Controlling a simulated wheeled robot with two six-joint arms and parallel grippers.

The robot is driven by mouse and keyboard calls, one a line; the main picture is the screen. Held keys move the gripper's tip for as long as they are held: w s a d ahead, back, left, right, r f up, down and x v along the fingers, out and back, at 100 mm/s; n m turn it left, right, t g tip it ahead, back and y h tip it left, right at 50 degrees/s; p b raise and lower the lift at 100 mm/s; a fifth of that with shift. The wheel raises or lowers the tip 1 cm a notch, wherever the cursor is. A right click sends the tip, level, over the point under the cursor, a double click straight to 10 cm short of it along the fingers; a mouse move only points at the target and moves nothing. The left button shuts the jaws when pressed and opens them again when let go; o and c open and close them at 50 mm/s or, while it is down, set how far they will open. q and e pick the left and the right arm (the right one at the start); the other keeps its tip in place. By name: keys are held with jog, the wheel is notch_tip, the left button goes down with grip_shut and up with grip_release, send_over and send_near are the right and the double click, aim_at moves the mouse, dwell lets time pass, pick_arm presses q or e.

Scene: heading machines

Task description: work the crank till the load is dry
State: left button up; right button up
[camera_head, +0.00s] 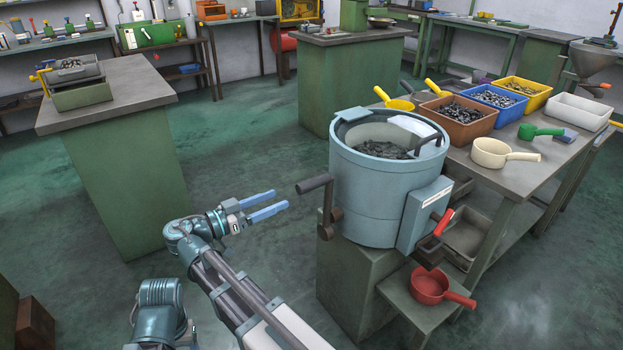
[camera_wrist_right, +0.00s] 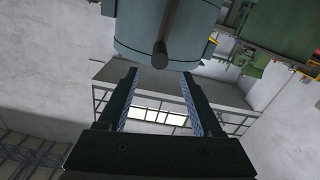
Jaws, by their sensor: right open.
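A round blue-grey drum machine (camera_head: 375,200) stands on a green pedestal, with a dark load (camera_head: 383,150) of small pieces inside its open top. Its crank has a dark handle (camera_head: 314,184) sticking out to the left and a brown arm below it. My right gripper (camera_head: 267,205) is open and empty, to the left of the crank handle and apart from it. In the right wrist view the crank handle (camera_wrist_right: 160,56) shows end-on just beyond the open fingers (camera_wrist_right: 159,74), with the drum (camera_wrist_right: 165,25) behind. My left gripper is not in view.
A red-handled lever (camera_head: 443,222) is on the drum's front box, above a red pan (camera_head: 430,285) on a low shelf. A bench at right holds a brown bin (camera_head: 458,135), blue bin (camera_head: 490,120), yellow bin and scoops. A green cabinet (camera_head: 125,170) stands left; floor between is clear.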

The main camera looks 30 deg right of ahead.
aim_at(317, 183)
jog(key=d, duration=0.9)
jog(key=w+d, duration=0.1)
jog(key=d, duration=0.3)
jog(key=shift+d, duration=0.4)
grip_shut()
dwell(0.9)
